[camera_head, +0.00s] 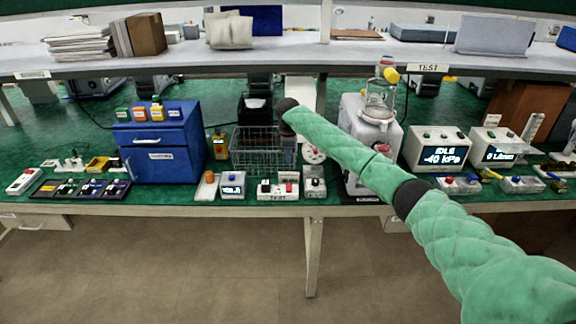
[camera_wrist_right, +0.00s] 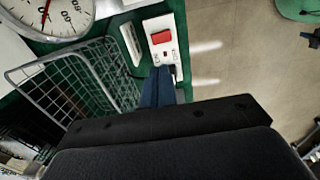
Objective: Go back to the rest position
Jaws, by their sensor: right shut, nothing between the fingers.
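My right arm in its green sleeve (camera_head: 345,150) reaches in from the right over the bench in the head view. My right gripper (camera_head: 288,153) points down beside the wire basket (camera_head: 252,150), mostly hidden by dark wrist parts. In the right wrist view its blue fingers (camera_wrist_right: 158,88) are together and empty, close to a white box with a red rocker switch (camera_wrist_right: 161,39). The wire basket also shows in the wrist view (camera_wrist_right: 60,72), left of the fingers. I cannot tell whether the fingers touch anything. My left gripper is not in view.
A round gauge (camera_wrist_right: 45,17) lies near the basket. A white pump with a glass jar (camera_head: 380,100) stands right of the wrist, partly behind my arm. A blue drawer cabinet (camera_head: 158,145) stands left. Small devices line the bench front. A shelf (camera_head: 300,62) spans above; the floor in front is clear.

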